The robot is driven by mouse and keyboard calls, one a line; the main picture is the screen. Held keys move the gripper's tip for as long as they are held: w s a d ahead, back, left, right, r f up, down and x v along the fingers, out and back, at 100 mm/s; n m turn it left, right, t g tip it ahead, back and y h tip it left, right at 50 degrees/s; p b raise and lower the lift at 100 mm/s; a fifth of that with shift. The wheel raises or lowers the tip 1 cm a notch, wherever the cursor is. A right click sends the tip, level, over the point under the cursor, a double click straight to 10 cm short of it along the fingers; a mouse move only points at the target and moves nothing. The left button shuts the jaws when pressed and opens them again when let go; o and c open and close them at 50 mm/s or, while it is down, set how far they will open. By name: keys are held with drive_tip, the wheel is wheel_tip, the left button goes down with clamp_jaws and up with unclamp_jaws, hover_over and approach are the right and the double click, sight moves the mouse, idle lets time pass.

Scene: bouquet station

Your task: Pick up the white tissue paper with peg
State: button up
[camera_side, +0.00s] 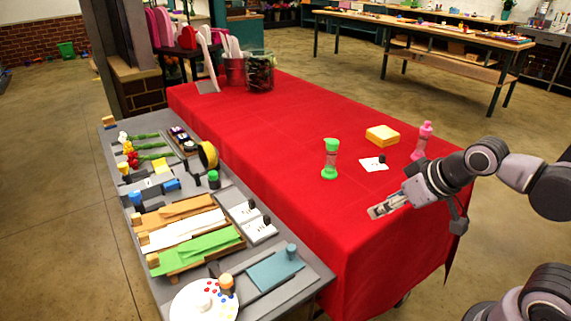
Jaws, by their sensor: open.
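A folded white tissue paper (187,228) lies on the grey side table at the left, between a tan sheet (180,211) and a green sheet (195,250). A small wooden peg (144,239) is at its left end. My gripper (374,212) is open at the right, over the front part of the red-covered table, well apart from the white paper. I see nothing between its fingers.
The grey table (262,302) also holds flowers (133,150), a yellow roll (207,154), cards and a white round plate (205,302). The red cloth's middle is clear.

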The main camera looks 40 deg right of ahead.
drive_tip(key=w+a+r, duration=0.7)
drive_tip(key=w+r, duration=0.1)
drive_tip(key=w, duration=0.3)
drive_tip(key=g+y, duration=0.2)
drive_tip(key=g, duration=0.1)
hover_over(143, 235)
drive_tip(key=s, duration=0.2)
drive_tip(key=f, duration=1.1)
drive_tip(key=shift+d+f, duration=0.25)
drive_tip(key=shift+f, duration=0.05)
drive_tip(key=shift+d+x, duration=0.15)
drive_tip(key=shift+x, duration=1.25)
drive_tip(key=shift+d+x, duration=0.15)
drive_tip(key=shift+x, duration=1.2)
drive_tip(key=shift+s+f, duration=0.1)
drive_tip(key=shift+s, duration=0.05)
